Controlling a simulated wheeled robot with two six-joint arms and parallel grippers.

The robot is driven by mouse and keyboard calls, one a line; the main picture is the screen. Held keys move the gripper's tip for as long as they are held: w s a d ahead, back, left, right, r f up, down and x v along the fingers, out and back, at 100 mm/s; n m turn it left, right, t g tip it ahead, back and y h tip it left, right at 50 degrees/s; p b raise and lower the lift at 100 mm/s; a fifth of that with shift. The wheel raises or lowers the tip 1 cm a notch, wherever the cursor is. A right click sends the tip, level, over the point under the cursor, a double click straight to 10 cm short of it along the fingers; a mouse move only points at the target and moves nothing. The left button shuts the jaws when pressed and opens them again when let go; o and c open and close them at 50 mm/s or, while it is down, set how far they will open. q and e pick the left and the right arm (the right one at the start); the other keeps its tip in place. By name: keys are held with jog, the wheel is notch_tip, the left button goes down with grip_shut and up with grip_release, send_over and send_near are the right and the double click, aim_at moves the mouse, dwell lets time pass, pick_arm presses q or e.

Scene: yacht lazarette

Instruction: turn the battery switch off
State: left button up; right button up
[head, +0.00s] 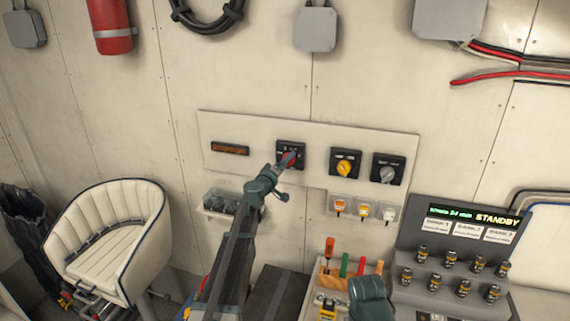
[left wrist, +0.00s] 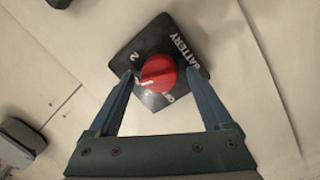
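The battery switch (head: 285,146) is a black square plate with a red knob on the wall panel. In the left wrist view the red knob (left wrist: 159,72) sits on the black plate (left wrist: 150,35), lettered BATTERY, 2 and OFF. A pale mark shows on the knob's lower left, away from the OFF lettering at the lower right. My left gripper (left wrist: 161,73) is open, its fingertips on either side of the knob with small gaps visible. In the head view my left gripper (head: 286,162) covers part of the switch.
A yellow-knob switch (head: 346,168) and a grey-knob switch (head: 387,173) sit to the right on the panel (head: 230,128). Covered small switches (head: 362,210) are below. A tool holder (head: 325,283), a STANDBY console (head: 410,240) and a white seat (head: 115,240) stand lower down.

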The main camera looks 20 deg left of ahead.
pick_arm(q)
jog(key=c, duration=1.2)
jog(key=shift+n, duration=0.4)
jog(key=shift+s+d+f+n+t+y+b, duration=0.1)
jog(key=shift+n+t+y+b, duration=0.35)
jog(key=shift+n, duration=2.6)
jog(key=shift+w+d+f+n+t+y+b, duration=0.1)
jog(key=shift+n+y+b, duration=0.4)
jog(key=shift+n, duration=2.6)
jog(key=shift+s+f+n+t+y+b, duration=0.2)
jog(key=shift+n+b, duration=0.5)
jog(key=shift+n, duration=2.35)
jog(key=shift+w+r, duration=0.1)
jog(key=shift+r, duration=0.05)
jog(key=o, duration=1.4)
jog(key=shift+c, duration=0.2)
